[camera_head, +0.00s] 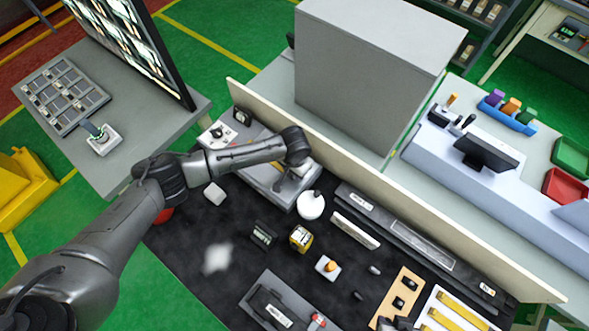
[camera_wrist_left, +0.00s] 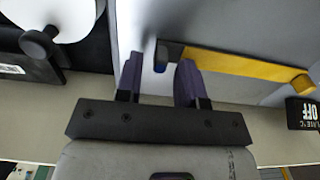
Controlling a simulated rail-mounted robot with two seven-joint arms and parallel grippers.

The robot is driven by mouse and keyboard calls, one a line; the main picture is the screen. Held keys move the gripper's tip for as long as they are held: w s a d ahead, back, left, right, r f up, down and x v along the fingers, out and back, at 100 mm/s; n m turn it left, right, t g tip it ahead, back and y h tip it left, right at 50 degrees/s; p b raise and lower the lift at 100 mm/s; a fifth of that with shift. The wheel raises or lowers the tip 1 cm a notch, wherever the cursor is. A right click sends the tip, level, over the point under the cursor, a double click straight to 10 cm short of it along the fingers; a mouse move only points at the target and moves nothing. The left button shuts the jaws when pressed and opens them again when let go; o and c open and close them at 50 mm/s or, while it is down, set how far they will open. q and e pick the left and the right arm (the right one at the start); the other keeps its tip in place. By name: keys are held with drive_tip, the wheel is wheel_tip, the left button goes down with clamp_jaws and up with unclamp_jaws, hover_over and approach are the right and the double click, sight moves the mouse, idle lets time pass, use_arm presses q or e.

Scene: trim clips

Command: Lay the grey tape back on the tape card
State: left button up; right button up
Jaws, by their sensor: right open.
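A white card (camera_head: 431,305) with yellow strips lies at the bottom right of the head view and may be the tape card. I cannot pick out the grey tape for certain. My left arm reaches across to the grey bench device (camera_head: 258,170) at the back. In the left wrist view my left gripper (camera_wrist_left: 160,82) has its two dark fingers apart over a pale surface, close to a yellow bar (camera_wrist_left: 245,66) with a dark end. I see nothing clearly held.
A tan board (camera_head: 405,285) with dark clips lies left of the card. A long dark tray (camera_head: 455,268) runs along the back panel (camera_head: 400,199). A white round container (camera_head: 311,206), a yellow block (camera_head: 301,238) and a grey tray (camera_head: 265,290) also stand on the black mat.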

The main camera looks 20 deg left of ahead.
use_arm(q)
drive_tip(key=shift+o, duration=0.4)
drive_tip(key=shift+r, duration=0.1)
wheel_tip(320, 180, up, 14)
drive_tip(key=shift+f, duration=0.2)
idle(0.4)
